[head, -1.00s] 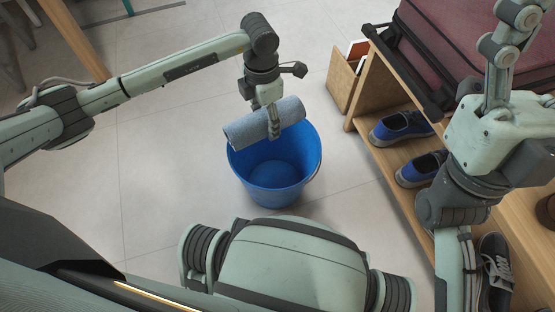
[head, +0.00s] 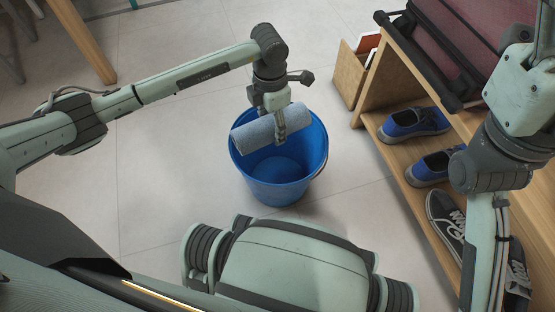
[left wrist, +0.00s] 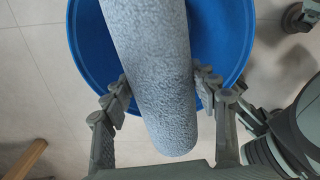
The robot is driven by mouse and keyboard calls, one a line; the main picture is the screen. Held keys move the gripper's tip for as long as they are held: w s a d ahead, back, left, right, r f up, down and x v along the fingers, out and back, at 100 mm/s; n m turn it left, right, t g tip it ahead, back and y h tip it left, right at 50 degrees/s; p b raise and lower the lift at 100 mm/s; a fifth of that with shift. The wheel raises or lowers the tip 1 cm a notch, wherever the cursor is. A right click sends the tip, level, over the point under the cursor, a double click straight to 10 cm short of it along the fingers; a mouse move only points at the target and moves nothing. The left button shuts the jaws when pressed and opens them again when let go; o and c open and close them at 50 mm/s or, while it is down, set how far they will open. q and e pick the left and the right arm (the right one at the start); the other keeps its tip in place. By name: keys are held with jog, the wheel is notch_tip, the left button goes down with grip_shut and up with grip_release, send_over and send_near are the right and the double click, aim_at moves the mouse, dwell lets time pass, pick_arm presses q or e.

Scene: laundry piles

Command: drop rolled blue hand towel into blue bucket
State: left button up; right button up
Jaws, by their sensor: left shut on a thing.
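The rolled blue hand towel (head: 258,133) is a grey-blue roll held over the mouth of the blue bucket (head: 283,190). My left gripper (head: 280,132) is shut on the towel around its middle. In the left wrist view the towel (left wrist: 155,70) lies between the two fingers of the left gripper (left wrist: 160,92), with the bucket rim (left wrist: 82,50) around and below it. The bucket stands upright on the floor and its visible inside is empty. My right arm shows at the right of the head view, but its gripper is out of the picture.
A wooden shoe rack (head: 395,165) stands right of the bucket, with blue shoes (head: 413,123) and dark sneakers (head: 447,222) on it. A maroon suitcase (head: 465,40) lies on top. A cardboard box (head: 353,72) stands behind. The tiled floor (head: 160,170) left of the bucket is clear.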

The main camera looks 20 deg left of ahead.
pick_arm(q)
jog(key=o, duration=1.4)
jog(key=shift+c, duration=0.2)
notch_tip(320, 180, up, 12)
jog(key=shift+r, duration=0.1)
